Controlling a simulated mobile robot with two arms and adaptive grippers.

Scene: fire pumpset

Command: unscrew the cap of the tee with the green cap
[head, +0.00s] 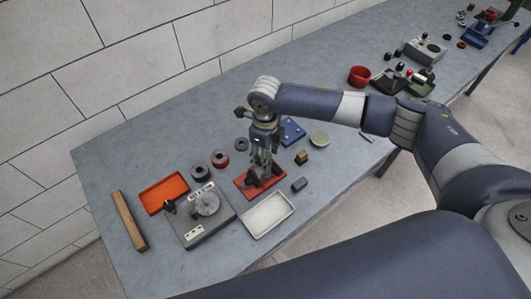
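My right gripper (262,168) points down over a red base plate (244,182) near the middle of the bench. Its dark fingers are at a small dark fitting on that plate. The fingers and the fitting overlap, so I cannot tell whether they grip it. I cannot make out a green cap there; the gripper hides most of the fitting. My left gripper is not in view.
An orange tray (163,194), a grey fixture (189,228) with a round disc and a white tray (247,228) lie left and in front. A blue plate (293,131), a pale dish (319,139) and small blocks lie right. A wall runs behind.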

